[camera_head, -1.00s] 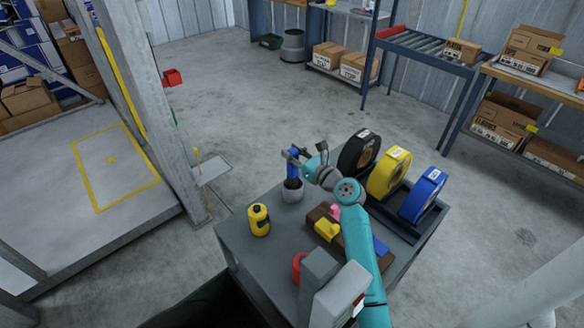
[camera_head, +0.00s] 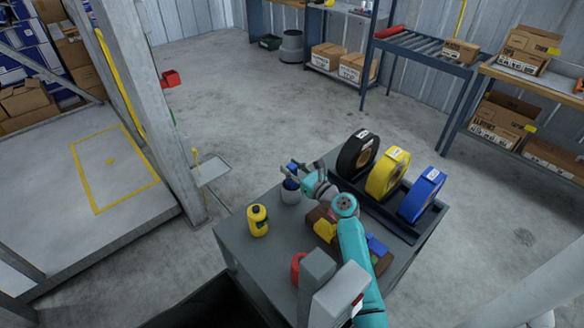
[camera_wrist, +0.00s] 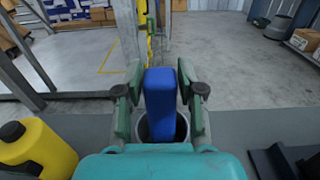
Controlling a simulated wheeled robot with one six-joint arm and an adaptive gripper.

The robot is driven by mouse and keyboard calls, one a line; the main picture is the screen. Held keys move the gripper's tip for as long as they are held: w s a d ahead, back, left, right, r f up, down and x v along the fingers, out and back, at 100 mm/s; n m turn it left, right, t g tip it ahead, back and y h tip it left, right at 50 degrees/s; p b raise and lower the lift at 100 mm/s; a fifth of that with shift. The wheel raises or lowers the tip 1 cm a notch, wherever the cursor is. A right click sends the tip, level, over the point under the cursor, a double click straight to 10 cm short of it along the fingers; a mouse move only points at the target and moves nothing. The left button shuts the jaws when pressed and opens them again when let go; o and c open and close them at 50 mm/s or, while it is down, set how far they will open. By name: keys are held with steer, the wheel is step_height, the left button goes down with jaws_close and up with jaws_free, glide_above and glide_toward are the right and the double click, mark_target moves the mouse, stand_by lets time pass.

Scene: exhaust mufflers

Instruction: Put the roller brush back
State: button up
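The roller brush, with its blue handle (camera_head: 291,184) upward, stands in a light grey cup (camera_head: 290,197) on the grey cart top. In the wrist view the blue handle (camera_wrist: 160,100) rises between my fingers, and the dark opening of the cup (camera_wrist: 183,128) shows around its lower part. The brush's lower end is hidden inside the cup. My gripper (camera_wrist: 160,88) has a finger on each side of the handle, with a narrow gap visible on both sides. It looks open around the handle.
A yellow bottle (camera_head: 257,220) stands left of the cup. Black, yellow and blue tape rolls (camera_head: 387,172) stand in a dark rack (camera_head: 405,228) at the right. A brown block holder (camera_head: 317,214) with coloured pieces and a red item (camera_head: 297,266) lie nearer.

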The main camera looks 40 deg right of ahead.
steer(key=shift+o, duration=0.8)
steer(key=shift+r, duration=0.15)
steer(key=s, duration=1.2)
steer(key=shift+d, duration=0.2)
